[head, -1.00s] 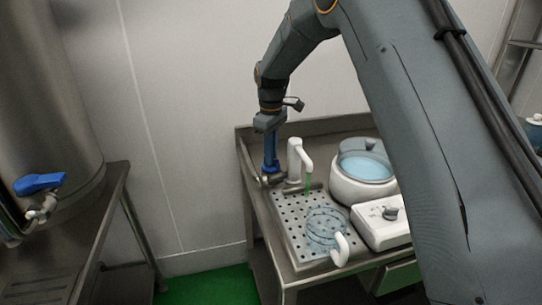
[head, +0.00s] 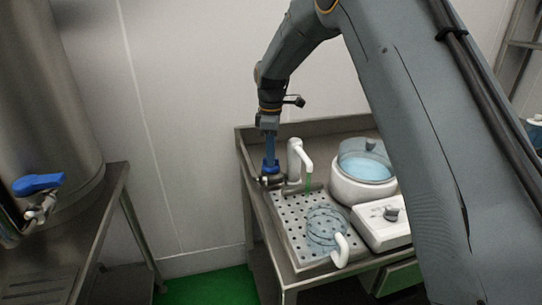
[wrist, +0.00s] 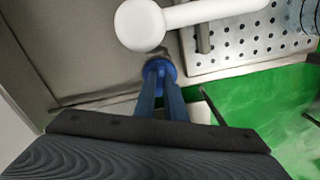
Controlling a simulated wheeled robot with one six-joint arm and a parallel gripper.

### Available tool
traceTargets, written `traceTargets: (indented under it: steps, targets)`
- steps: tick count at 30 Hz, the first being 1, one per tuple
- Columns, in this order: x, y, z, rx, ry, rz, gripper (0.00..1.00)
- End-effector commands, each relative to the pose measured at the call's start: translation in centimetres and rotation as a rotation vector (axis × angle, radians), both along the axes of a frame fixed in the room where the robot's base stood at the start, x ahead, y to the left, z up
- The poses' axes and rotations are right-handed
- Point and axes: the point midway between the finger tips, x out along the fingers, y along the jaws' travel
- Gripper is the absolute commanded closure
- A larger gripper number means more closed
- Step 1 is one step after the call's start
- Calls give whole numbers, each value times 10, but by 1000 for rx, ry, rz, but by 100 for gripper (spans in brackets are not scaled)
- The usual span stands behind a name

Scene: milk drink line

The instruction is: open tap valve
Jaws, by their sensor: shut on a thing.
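A white tap (head: 295,158) with a bent spout stands at the back left of the steel table. Beside its base is a valve with a blue round handle (head: 270,170). In the wrist view the blue handle (wrist: 159,70) sits between my fingertips, next to the white tap top (wrist: 140,24). My gripper (head: 270,164) points down and is shut on the blue handle; its fingers (wrist: 160,82) hide part of it. A clear glass jug (head: 324,226) with a white handle stands below the spout on the perforated drip tray (head: 290,235).
A white pot (head: 347,188) with a clear lid and a white control box (head: 375,223) stand right of the tray. A steel tank with another blue-handled valve (head: 38,183) is at the far left. A wall is close behind.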

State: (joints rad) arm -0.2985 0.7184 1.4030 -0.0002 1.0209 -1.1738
Motion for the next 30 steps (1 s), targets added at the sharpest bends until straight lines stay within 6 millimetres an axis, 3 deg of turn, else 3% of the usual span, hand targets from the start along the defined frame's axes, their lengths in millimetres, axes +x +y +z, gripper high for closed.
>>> traceTargets:
  steps: [6,7,10,20,30]
  targets:
    - [1,1,2,2,-3,-1,100]
    - [1,1,2,2,-3,-1,85]
    - [1,1,1,2,-3,-1,71]
    - [1,0,4,1,-3,-2,71]
    - [2,1,52,2,-5,-1,71]
